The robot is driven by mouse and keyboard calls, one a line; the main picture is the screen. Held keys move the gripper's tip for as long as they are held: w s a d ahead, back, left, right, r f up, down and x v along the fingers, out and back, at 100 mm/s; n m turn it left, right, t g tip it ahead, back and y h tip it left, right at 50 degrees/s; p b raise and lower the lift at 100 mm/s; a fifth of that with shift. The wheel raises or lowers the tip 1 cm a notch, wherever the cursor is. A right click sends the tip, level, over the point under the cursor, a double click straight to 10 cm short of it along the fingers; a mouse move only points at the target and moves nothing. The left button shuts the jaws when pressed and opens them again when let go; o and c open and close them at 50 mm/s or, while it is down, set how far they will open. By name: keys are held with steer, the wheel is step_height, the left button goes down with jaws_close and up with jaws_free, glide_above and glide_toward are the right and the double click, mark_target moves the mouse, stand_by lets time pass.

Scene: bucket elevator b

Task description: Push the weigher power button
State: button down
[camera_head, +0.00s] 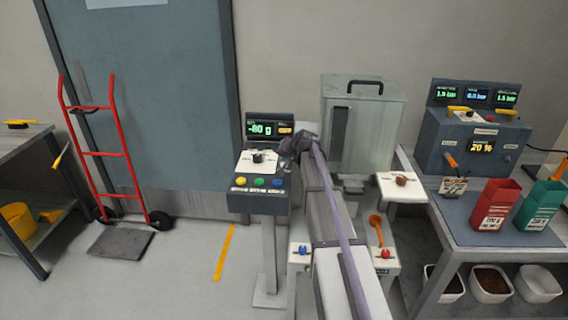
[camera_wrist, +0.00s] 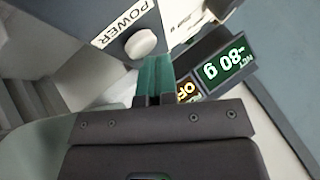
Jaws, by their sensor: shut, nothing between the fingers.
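The weigher's display (camera_head: 270,129) stands on its console in the head view and reads -80 g; it also shows upside down in the wrist view (camera_wrist: 226,66). In the wrist view a round whitish button (camera_wrist: 140,43) sits beside a white POWER label (camera_wrist: 124,23) on a blue-grey face. My gripper (camera_wrist: 156,62) is shut and empty, its teal fingertips close beside the button. Contact cannot be told. In the head view my gripper (camera_head: 290,150) is at the right side of the console, and I cannot make out the power button there.
The console (camera_head: 258,200) carries a black knob and yellow, green and blue buttons. A red hand truck (camera_head: 122,154) stands left; the floor between is clear.

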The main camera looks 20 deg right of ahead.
stand_by(0.5)
steer(key=shift+f+b, duration=0.5)
steer(key=shift+s, duration=0.1)
steer(key=shift+r+p, duration=0.4)
steer(key=shift+p, duration=0.05)
step_height(320, 180, up, 6)
steer(key=p, duration=0.6)
steer(key=shift+r, duration=0.15)
